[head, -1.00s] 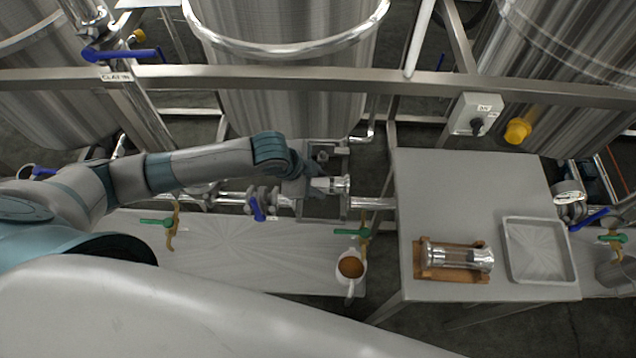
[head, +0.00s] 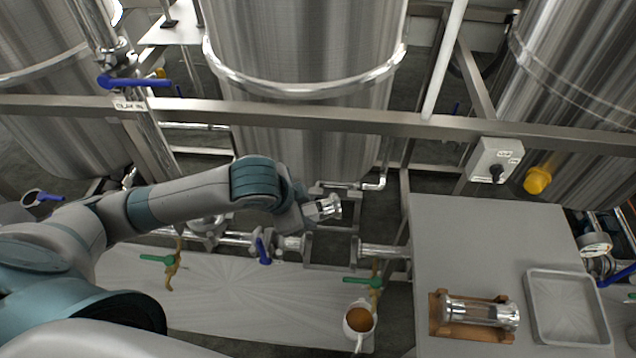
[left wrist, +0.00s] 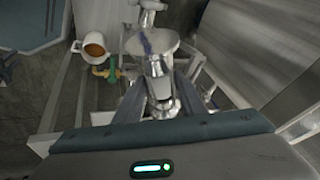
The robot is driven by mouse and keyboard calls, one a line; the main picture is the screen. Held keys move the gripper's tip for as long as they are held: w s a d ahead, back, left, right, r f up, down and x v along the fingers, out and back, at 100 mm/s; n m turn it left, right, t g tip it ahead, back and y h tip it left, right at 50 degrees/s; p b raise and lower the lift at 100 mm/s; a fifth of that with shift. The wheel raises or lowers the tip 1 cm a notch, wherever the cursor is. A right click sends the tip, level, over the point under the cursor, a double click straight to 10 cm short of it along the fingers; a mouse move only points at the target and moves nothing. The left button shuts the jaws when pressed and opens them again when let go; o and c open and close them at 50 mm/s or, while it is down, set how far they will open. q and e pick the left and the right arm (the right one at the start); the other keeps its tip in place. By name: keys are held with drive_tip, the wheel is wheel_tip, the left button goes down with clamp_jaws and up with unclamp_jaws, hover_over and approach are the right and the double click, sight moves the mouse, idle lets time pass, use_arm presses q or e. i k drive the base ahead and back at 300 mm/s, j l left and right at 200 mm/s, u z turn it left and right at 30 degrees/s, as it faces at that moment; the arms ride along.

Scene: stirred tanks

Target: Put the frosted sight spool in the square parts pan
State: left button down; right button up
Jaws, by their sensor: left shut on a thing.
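My left gripper (head: 308,211) is shut on the frosted sight spool (head: 328,207), a short cylinder with a shiny metal end flange. It holds the spool tilted, above and behind the pipe line, apart from it. In the left wrist view the spool (left wrist: 157,68) sits between the two fingers, which hide part of it. The square parts pan (head: 568,308), shallow, grey and empty, lies on the grey table at the right, well away from the gripper. My right gripper is not in view.
A clear spool (head: 480,312) lies in a wooden cradle (head: 438,318) beside the pan on the table (head: 480,235). The pipe line has an open gap below the gripper. A white mug (head: 359,324) stands near the bench's right end. A frame rail (head: 320,117) crosses behind the arm.

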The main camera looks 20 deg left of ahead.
sight(558, 309)
drive_tip(key=k+l+u, duration=0.2)
drive_tip(key=l, duration=0.35)
drive_tip(key=k+l+u, duration=0.2)
drive_tip(key=k+l, duration=0.15)
drive_tip(key=l, duration=0.15)
drive_tip(key=k+l+u, duration=0.2)
drive_tip(key=l, duration=0.3)
drive_tip(key=l+u, duration=0.2)
drive_tip(key=l, duration=0.5)
drive_tip(key=k+l+u, duration=0.15)
drive_tip(key=l, duration=0.5)
drive_tip(key=l+u, duration=0.2)
drive_tip(key=l, duration=0.45)
drive_tip(key=k, duration=0.05)
